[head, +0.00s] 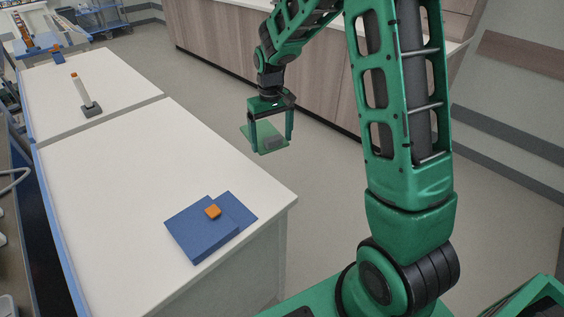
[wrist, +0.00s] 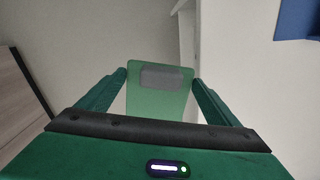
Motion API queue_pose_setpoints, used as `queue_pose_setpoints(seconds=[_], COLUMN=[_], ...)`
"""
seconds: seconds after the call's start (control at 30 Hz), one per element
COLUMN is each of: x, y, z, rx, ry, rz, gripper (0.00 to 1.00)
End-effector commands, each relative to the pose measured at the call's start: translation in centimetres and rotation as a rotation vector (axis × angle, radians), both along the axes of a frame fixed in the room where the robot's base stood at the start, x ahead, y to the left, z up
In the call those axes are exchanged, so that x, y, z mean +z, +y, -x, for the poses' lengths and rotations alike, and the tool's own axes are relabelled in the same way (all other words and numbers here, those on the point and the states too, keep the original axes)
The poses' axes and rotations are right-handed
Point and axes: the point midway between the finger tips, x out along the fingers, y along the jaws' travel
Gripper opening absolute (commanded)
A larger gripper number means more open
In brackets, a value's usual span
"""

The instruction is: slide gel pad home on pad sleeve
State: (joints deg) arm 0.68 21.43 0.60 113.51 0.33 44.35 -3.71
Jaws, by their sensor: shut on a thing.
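My gripper (head: 271,144) is shut on a flat, see-through green gel pad (head: 262,133). The pad has a grey patch near one end. In the wrist view the gel pad (wrist: 155,104) spans between the two fingers of my gripper (wrist: 158,79), its patched end pointing away from the palm. In the head view they appear in the air right of the white table. What looks like the pad sleeve is a flat blue piece (head: 200,236) with an orange block (head: 213,212) on it, near the table's front right corner. The pad is well apart from it.
The white table (head: 120,185) is mostly bare around the blue piece. A grey-based upright stick (head: 87,97) stands on the farther table (head: 125,75). Wood-fronted cabinets (head: 215,45) line the back. Open floor (head: 330,190) lies between table and cabinets.

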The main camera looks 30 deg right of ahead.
Motion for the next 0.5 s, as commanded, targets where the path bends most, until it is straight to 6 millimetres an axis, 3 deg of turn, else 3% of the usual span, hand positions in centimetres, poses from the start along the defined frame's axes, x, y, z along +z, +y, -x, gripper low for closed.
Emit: queue_pose_setpoints(seconds=[0.17, 0.5], x=[0.1, 0.0], y=[0.4, 1.0], z=[1.6, 5.8], rx=[0.247, 0.931], ry=[-0.001, 0.000], rz=[0.000, -0.001], gripper=[0.32, 0.32])
